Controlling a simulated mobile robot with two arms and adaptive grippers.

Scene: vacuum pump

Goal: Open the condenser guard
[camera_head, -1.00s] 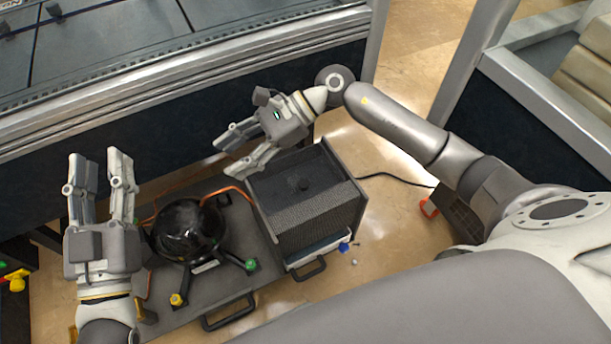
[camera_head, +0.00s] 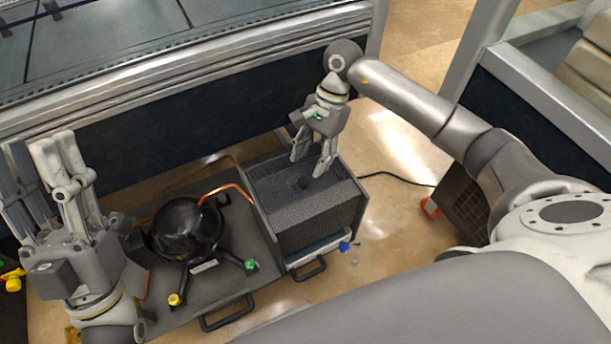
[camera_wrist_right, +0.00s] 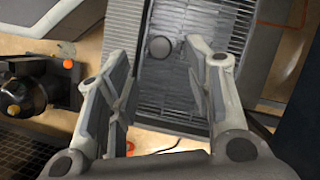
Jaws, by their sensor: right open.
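The condenser guard appears to be the dark mesh-sided box (camera_head: 325,216) right of the black round pump (camera_head: 186,228). Its ribbed top is closed and has a small dark knob (camera_head: 301,184). In the right wrist view the round knob (camera_wrist_right: 159,47) lies in line with the gap between my fingers. My right gripper (camera_head: 309,165) is open and empty, pointing down over the back part of the top. I cannot tell whether its fingertips touch the top.
Copper tubing (camera_head: 228,188) runs from the pump to the box. Yellow (camera_head: 174,299) and green (camera_head: 251,264) caps sit near the pump's feet. A bench (camera_head: 200,60) stands behind. A black cable (camera_head: 398,177) lies on the floor at right, where there is free room.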

